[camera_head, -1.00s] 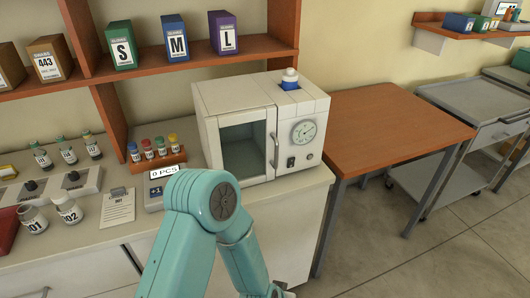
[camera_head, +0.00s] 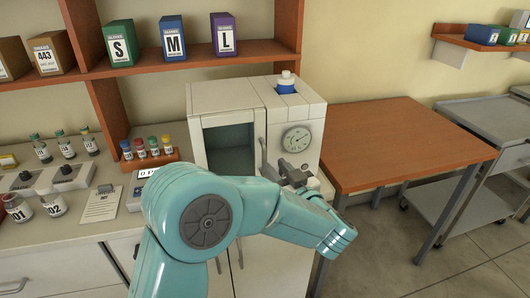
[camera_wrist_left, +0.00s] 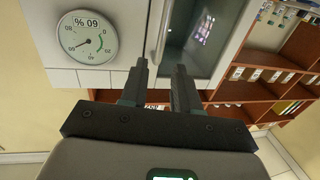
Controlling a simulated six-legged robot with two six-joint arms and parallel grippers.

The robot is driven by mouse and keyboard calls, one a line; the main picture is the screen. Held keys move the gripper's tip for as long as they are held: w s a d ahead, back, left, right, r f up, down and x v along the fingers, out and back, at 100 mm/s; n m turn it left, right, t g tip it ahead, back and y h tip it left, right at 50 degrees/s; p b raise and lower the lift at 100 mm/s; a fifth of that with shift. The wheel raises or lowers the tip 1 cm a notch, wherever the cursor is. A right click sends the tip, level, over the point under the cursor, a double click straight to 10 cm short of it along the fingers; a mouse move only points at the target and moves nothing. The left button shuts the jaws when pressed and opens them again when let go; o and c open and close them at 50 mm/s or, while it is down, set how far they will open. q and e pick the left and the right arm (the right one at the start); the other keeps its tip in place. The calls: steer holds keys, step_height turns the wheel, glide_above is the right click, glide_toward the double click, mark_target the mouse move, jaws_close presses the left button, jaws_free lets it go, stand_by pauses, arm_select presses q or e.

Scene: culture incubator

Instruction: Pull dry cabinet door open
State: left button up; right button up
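The dry cabinet (camera_head: 300,110) is a white box on the bench with a glass-windowed door (camera_head: 228,150), a vertical handle (camera_head: 263,155) and a round gauge. The door looks shut. My left gripper (camera_head: 288,172) is in front of the cabinet, just right of the handle and below the gauge, partly hidden by my arm. In the left wrist view my left gripper (camera_wrist_left: 160,78) has its two dark fingers apart with nothing between the tips. The handle (camera_wrist_left: 161,28) lies beyond the tips, roughly in line with the gap. My right gripper is not in view.
A rack of coloured-cap vials (camera_head: 150,152) and a clipboard (camera_head: 102,203) lie left of the cabinet. A blue-labelled bottle (camera_head: 286,82) stands on top of it. An empty wooden table (camera_head: 400,140) is to the right. Shelves with glove boxes are above.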

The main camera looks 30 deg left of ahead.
mark_target(265, 155)
arm_select(q)
steer(key=x, duration=0.6)
steer(key=shift+a+p, duration=0.3)
steer(key=shift+a, duration=0.05)
steer(key=shift+w+a+f, duration=0.1)
steer(key=shift+w+a, duration=0.3)
steer(key=shift+w, duration=0.1)
steer(key=shift+s, duration=0.1)
jaws_close()
